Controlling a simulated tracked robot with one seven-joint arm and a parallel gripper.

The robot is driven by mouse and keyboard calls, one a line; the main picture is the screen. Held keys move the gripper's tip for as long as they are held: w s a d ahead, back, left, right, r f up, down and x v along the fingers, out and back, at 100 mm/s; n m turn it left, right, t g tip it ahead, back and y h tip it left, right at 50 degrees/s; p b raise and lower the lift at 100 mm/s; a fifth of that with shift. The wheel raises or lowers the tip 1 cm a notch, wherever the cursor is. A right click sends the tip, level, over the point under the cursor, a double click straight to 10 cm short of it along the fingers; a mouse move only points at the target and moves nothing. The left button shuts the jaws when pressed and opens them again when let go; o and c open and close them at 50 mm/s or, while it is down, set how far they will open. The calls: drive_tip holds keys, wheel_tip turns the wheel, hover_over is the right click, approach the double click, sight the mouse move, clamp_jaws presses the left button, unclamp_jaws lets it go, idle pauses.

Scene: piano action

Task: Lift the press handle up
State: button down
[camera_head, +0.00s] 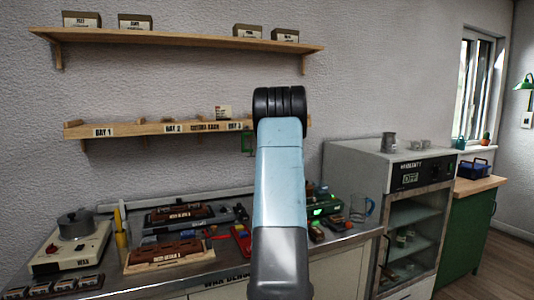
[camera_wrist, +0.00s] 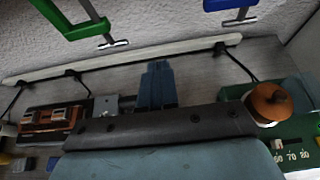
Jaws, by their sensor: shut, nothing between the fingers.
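A long pale bar (camera_wrist: 120,60) on thin black arms runs across the wrist view; it looks like the press handle. In the head view the pale bar (camera_head: 180,197) lies along the back of the bench, its right part hidden by my arm. My gripper (camera_wrist: 157,68) is shut and empty, its blue-grey fingers pointing towards the bar. The fingertips appear just below the bar in the picture; I cannot tell whether they touch it. In the head view my arm hides the gripper.
A green clamp (camera_wrist: 75,20) and a blue clamp (camera_wrist: 232,8) hang above the bar. A green device with a round wooden knob (camera_wrist: 268,102) stands right of my fingers. A wooden-topped part (camera_wrist: 50,118) lies left. Two shelves (camera_head: 180,40) are on the wall above the bench.

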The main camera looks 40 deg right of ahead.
wheel_tip(320, 180, up, 13)
drive_tip(key=s, duration=0.2)
drive_tip(key=shift+a+f, duration=0.15)
drive_tip(key=shift+a, duration=0.2)
idle(0.4)
